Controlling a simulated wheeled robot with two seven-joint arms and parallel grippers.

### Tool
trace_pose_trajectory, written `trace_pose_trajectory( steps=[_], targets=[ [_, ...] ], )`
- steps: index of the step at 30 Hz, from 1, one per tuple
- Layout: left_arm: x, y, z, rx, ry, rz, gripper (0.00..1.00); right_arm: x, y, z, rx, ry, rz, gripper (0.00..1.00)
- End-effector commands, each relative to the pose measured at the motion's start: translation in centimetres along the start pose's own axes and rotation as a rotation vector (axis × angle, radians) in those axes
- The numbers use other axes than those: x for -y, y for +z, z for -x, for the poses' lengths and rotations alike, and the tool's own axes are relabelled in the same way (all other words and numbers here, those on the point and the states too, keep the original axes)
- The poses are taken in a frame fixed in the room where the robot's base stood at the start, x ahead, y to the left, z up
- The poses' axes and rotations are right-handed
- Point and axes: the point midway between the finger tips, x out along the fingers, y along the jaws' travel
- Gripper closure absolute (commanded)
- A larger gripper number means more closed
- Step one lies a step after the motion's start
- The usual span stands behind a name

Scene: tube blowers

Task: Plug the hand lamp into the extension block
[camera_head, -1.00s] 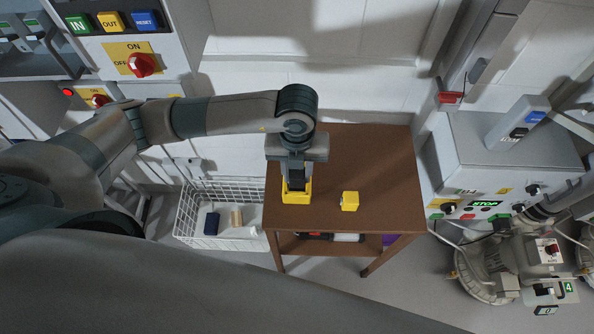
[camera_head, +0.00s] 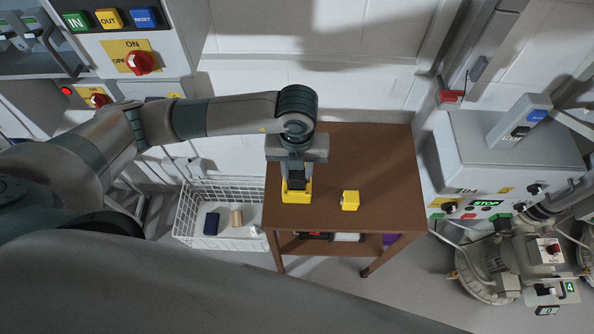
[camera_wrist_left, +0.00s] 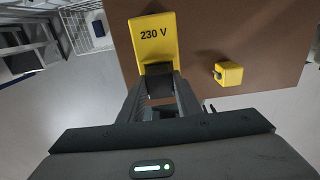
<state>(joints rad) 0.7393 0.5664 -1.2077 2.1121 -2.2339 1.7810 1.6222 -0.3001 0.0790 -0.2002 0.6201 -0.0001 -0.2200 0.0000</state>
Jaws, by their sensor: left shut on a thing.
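A yellow block marked 230 V (camera_head: 296,198) stands on the brown table; it also shows in the left wrist view (camera_wrist_left: 152,36). My left gripper (camera_head: 296,184) points down at it. In the left wrist view the gripper (camera_wrist_left: 160,88) is shut on a black plug-like piece (camera_wrist_left: 159,70) at the block's near end. I cannot tell whether this piece sits in the block or only touches it. A smaller yellow cube (camera_head: 350,200) with a dark spot on one face lies to the right, apart from the block. No hand lamp is clearly recognisable. My right gripper is not in view.
The brown table (camera_head: 385,165) has free room right of the cube. A red, black and white long object (camera_head: 340,237) lies on its lower shelf. A white wire basket (camera_head: 190,215) with small items stands left. A grey control box (camera_head: 470,170) stands right.

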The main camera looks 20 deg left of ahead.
Motion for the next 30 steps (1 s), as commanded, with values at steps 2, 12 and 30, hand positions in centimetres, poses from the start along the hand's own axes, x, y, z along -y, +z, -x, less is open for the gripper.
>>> trace_pose_trajectory(
  steps=[2, 12, 30],
  targets=[
    [0.01, 0.00, -0.16, 0.000, 0.000, 0.000, 0.96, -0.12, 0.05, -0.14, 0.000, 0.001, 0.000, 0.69],
    [0.00, -0.01, -0.59, 0.000, 0.000, 0.000, 0.96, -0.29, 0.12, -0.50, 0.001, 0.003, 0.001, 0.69],
    [0.00, 0.01, -0.69, 0.000, 0.000, 0.000, 0.48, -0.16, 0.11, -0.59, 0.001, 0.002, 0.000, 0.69]
  ],
)
